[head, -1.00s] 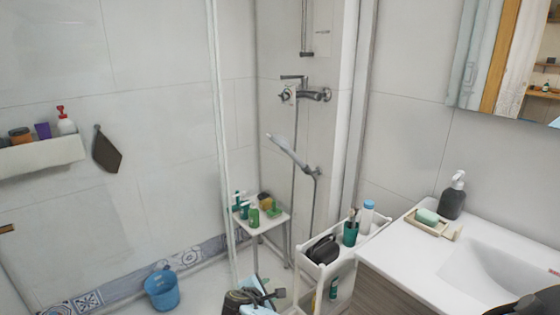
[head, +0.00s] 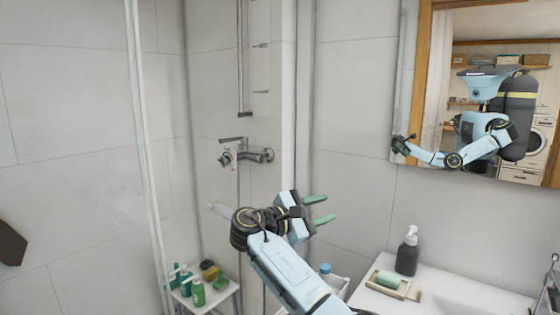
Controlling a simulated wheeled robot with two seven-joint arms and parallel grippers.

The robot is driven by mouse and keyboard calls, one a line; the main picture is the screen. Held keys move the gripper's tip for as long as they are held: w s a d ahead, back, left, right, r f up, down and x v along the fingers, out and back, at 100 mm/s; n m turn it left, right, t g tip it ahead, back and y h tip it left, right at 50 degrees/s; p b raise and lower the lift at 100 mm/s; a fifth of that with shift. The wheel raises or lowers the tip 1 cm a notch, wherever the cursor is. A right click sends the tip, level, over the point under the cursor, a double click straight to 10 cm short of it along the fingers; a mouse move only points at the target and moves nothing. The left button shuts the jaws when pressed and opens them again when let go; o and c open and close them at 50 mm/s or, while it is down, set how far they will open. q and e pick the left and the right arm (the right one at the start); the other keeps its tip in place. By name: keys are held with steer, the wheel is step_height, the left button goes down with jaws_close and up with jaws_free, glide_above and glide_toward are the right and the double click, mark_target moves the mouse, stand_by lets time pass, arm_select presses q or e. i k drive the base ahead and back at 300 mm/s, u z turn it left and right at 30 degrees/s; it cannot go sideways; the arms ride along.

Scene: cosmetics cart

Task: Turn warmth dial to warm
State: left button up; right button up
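The shower mixer (head: 258,156) is on the tiled wall, left of centre. At its left end is a round, pale-faced dial (head: 226,158), with a lever above it. The dial's markings are too small to read. My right gripper (head: 324,209) is raised in front of the wall, below and to the right of the mixer, apart from it. Its two green-tipped fingers point right, away from the dial, and are spread with nothing between them. My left gripper is not in direct view.
The hand shower (head: 221,211) is partly hidden behind my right arm. A glass edge (head: 150,150) stands left of the mixer. A small stand (head: 222,291) holds several bottles. The washbasin counter (head: 430,300) carries a soap tray and dark dispenser (head: 408,254). The mirror (head: 440,70) reflects me.

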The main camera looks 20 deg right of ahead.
mark_target(225, 160)
steer(key=z, duration=0.3)
steer(key=i, duration=0.75)
steer(key=u, duration=0.65)
steer(key=i, duration=0.4)
steer(key=u, duration=0.4)
